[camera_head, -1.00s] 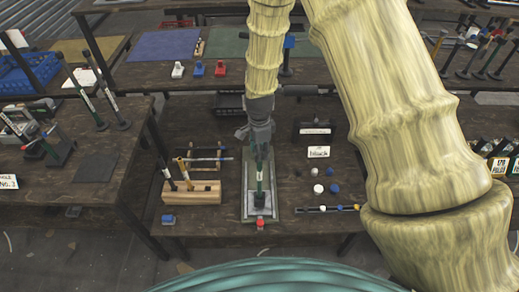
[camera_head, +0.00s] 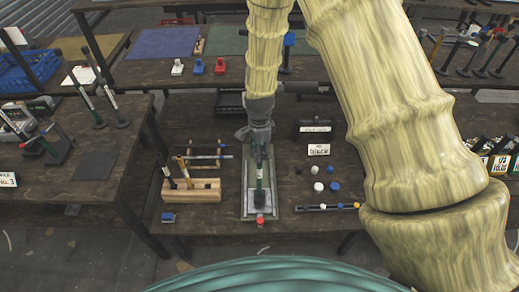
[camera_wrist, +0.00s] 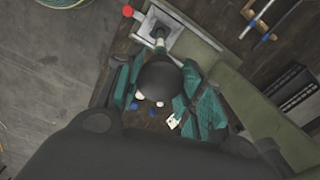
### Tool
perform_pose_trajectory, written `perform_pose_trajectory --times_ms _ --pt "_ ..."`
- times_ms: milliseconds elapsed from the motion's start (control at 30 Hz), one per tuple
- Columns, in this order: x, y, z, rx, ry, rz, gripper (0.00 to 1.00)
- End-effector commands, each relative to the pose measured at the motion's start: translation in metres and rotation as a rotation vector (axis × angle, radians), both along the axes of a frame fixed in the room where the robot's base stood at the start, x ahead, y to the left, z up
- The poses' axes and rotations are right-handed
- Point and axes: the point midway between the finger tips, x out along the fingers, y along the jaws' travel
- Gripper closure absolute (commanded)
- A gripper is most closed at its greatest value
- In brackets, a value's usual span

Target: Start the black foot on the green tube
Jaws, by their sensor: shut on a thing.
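The green tube (camera_head: 260,176) stands upright in a black holder (camera_head: 260,198) on the pale plate of a press. Its end also shows in the wrist view (camera_wrist: 160,42), beyond the black foot. My gripper (camera_head: 260,152) points down over the tube. In the wrist view its teal fingers are on both sides of the round black foot (camera_wrist: 160,80), and it is shut on it. The foot hides part of the tube and looks roughly in line with it. I cannot tell whether foot and tube touch.
The press (camera_head: 246,211) has a red button (camera_head: 260,221) at its front. White, blue and black caps (camera_head: 318,186) lie to the right, by a "black" label (camera_head: 319,149). A wooden block with tools (camera_head: 191,189) stands to the left.

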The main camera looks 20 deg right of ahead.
Motion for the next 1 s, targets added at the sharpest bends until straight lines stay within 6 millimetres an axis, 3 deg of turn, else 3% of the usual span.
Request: perform_pose_trajectory --times_ms 267,300,433,800,1000 --pt "0.000 0.000 -0.006 0.000 0.000 0.000 0.78" --pt "0.000 0.000 -0.006 0.000 0.000 0.000 0.60" --pt "0.000 0.000 -0.005 0.000 0.000 0.000 0.37" --pt "0.000 0.000 -0.004 0.000 0.000 0.000 0.37" --pt "0.001 0.000 0.014 0.000 -0.002 -0.001 0.37"
